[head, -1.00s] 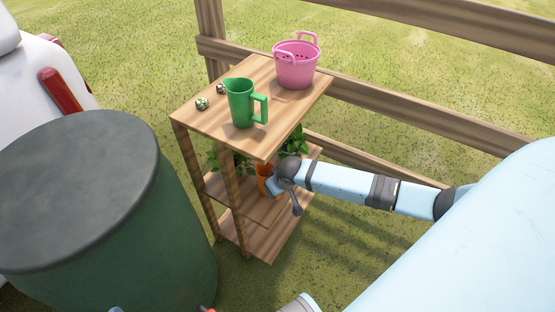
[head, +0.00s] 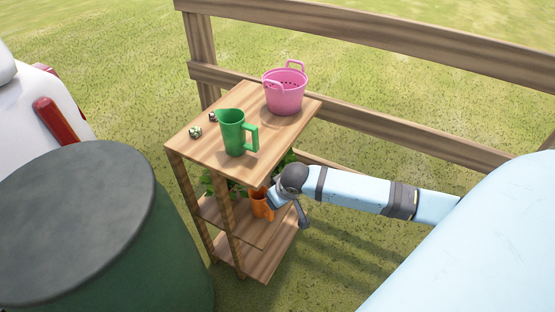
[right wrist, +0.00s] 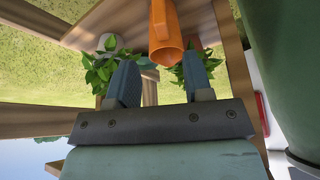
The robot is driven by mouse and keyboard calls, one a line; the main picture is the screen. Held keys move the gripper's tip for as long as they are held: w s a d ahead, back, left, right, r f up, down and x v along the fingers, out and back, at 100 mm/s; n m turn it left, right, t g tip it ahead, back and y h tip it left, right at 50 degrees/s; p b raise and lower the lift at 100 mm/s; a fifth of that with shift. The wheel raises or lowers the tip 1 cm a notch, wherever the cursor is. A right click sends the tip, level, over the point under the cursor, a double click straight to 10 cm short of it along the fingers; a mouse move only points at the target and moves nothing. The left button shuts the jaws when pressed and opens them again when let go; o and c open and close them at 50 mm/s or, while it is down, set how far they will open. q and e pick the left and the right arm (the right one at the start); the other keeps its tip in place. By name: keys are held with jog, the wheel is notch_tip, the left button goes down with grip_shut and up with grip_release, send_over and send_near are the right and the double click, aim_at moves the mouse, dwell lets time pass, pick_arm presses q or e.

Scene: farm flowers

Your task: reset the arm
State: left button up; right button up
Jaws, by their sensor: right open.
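My right gripper (head: 274,197) is at the open side of the wooden shelf, below its top board. In the right wrist view its two fingers (right wrist: 160,82) are apart with nothing between them. An orange cup or jug (head: 262,206) stands on the middle shelf, close to the gripper. In the right wrist view the orange cup (right wrist: 165,38) is just beyond the fingertips; contact cannot be seen. My left gripper is not in view.
The wooden shelf (head: 187,147) carries a green jug (head: 232,133), a pink basket (head: 286,93) and small patterned items. Leafy plants (right wrist: 100,68) flank the cup. A wooden fence (head: 400,125) runs behind; a dark green barrel (head: 80,220) stands left.

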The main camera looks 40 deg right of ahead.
dwell(0.4)
jog(key=s+a+r+n+t+y, duration=0.25)
jog(key=s+a, duration=0.35)
jog(key=a, duration=0.3)
jog(key=s+a+r+n+t+y, duration=0.1)
jog(key=s+a+t+y, duration=0.2)
jog(key=s+a, duration=0.55)
pick_arm(q)
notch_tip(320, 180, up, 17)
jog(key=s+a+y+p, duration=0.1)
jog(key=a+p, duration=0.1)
jog(key=p, duration=2.6)
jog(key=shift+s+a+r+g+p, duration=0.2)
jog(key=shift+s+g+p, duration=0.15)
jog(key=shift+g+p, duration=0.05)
pick_arm(e)
notch_tip(320, 180, up, 20)
jog(key=s+d+h, duration=0.1)
jog(key=s+h, duration=0.1)
jog(key=shift+s+d+t, duration=0.35)
jog(key=shift+d+t, duration=0.05)
jog(key=shift+t, duration=0.05)
